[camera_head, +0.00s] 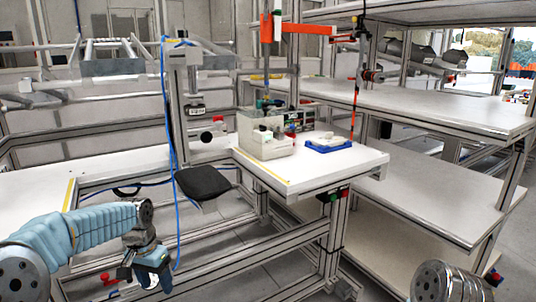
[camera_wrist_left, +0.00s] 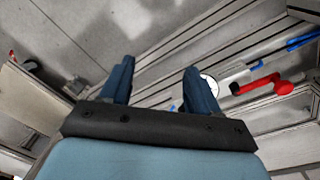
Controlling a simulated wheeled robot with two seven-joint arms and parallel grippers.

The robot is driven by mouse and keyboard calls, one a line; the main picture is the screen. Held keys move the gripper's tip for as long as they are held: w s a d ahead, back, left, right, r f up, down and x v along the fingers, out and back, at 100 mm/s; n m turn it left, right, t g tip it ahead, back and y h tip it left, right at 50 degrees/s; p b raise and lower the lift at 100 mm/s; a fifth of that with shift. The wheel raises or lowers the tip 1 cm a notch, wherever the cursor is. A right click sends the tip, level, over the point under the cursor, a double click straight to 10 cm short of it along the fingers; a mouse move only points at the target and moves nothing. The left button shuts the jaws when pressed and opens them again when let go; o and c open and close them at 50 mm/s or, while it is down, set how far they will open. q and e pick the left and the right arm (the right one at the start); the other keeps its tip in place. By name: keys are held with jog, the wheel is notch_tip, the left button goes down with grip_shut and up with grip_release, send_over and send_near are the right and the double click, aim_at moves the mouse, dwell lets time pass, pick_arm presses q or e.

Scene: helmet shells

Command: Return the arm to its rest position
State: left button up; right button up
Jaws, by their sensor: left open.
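My left arm comes in from the lower left in the head view, with a light blue sleeve. My left gripper (camera_head: 153,268) hangs low at the arm's end, in front of the aluminium frame and below table height. In the left wrist view, the two dark blue fingers of my left gripper (camera_wrist_left: 158,75) stand apart with nothing between them. The fingers point at the grey floor and frame bars. A metal link of my right arm shows at the lower right of the head view; my right gripper is out of view.
A white table (camera_head: 310,181) carries a grey bin (camera_head: 262,146) and a blue tray (camera_head: 328,145). A black pad (camera_head: 204,182) sits beside a blue hanging cable (camera_head: 172,110). Frame bars surround the left gripper. A red handle (camera_wrist_left: 262,85) shows right of the fingers.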

pick_arm(q)
jog(key=s+d+f+h, duration=0.1)
jog(key=s+d+f, duration=0.1)
jog(key=d+f, duration=0.35)
jog(key=s+d+f+n+h, duration=0.1)
jog(key=s+d+f, duration=0.1)
jog(key=f, duration=0.6)
jog(key=s+d+f, duration=0.2)
jog(key=d+f, duration=0.1)
jog(key=f, duration=0.4)
jog(key=s+d+f+n, duration=0.1)
jog(key=s+d+f, duration=0.1)
jog(key=s, duration=0.4)
jog(key=s+d+f+n+h, duration=0.1)
jog(key=s+d+f, duration=0.2)
jog(key=s+f, duration=0.2)
jog(key=s+d+f+n, duration=0.1)
jog(key=s+d+f, duration=0.1)
jog(key=s+f, duration=0.2)
jog(key=s, duration=0.3)
jog(key=shift+d, duration=0.15)
